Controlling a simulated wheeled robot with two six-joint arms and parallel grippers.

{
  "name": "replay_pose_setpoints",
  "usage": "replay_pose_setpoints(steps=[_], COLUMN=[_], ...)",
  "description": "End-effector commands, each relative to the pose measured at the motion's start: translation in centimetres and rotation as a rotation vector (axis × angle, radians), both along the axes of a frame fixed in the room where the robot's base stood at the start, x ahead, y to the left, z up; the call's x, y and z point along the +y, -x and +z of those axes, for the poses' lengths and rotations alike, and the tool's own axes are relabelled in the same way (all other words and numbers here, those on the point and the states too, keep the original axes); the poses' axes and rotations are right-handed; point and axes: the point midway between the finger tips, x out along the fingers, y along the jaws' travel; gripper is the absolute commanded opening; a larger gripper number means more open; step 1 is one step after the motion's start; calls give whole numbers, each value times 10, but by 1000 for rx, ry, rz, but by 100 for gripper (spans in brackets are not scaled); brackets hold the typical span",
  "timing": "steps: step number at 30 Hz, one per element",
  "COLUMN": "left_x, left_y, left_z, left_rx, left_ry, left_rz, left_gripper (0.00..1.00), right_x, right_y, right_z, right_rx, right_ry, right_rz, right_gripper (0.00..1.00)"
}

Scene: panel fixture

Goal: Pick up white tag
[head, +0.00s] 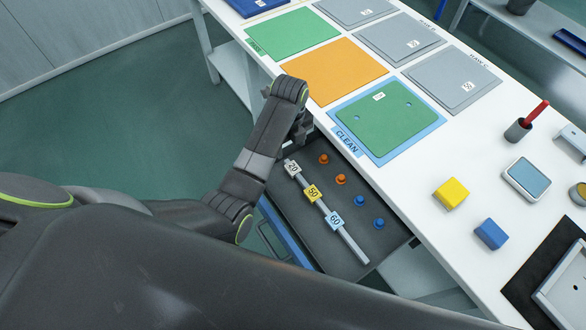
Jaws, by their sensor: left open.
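A white tag (292,168) marked 20 sits at the upper end of a grey rail (345,240) in the open dark drawer (350,190). A yellow tag (312,193) marked 50 and a light blue tag (334,221) marked 60 are on the same rail. My left gripper (298,137) is open, just above the white tag in the picture, by the table edge. My own wrist partly hides it, and its fingertips are hard to make out. My right gripper is out of view.
Two orange knobs (324,159) and blue knobs (360,198) stand in the drawer beside the rail.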

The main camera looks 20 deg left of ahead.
Motion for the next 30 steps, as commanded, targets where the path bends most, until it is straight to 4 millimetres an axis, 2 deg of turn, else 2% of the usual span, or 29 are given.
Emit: replay_pose_setpoints(steps=[3,6,14,24,30], left_x=[0,0,-1,-4,-4], left_y=[1,1,1,1,1], left_z=[-25,-39,-55,-96,-102], left_rx=[4,4,1,1,-1], left_ry=[-1,0,0,-1,1], left_rz=[1,1,2,2,2], left_gripper=[55,55,55,55,55], right_x=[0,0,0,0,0], right_y=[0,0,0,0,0], right_z=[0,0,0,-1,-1], right_rx=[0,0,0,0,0], right_ry=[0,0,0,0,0], right_rz=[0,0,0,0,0], right_gripper=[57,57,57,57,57])
